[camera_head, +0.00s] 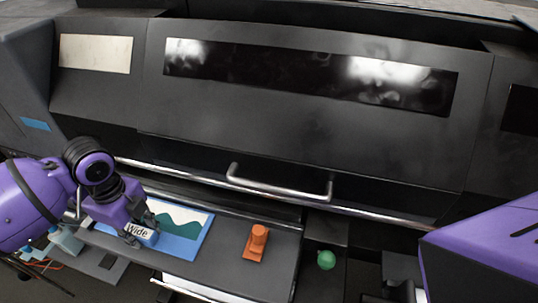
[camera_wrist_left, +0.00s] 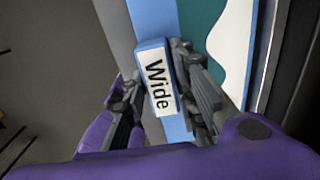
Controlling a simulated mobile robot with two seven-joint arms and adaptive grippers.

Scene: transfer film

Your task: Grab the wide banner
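The wide banner (camera_head: 183,242) is a flat sheet with blue, dark green and white areas, lying on the grey shelf in front of the printer. A small blue block with a white "Wide" label (camera_wrist_left: 157,82) sits at its left edge; it also shows in the head view (camera_head: 138,233). My left gripper (camera_wrist_left: 156,75) reaches down over this block, with one finger on each side, very close to it. I cannot tell whether the fingers press on it. My right gripper cannot be made out.
An orange piece (camera_head: 257,243) lies on the shelf right of the banner. A green knob (camera_head: 326,260) is further right. The large dark printer (camera_head: 310,110) with a metal handle (camera_head: 280,188) rises behind. My purple right arm fills the lower right corner.

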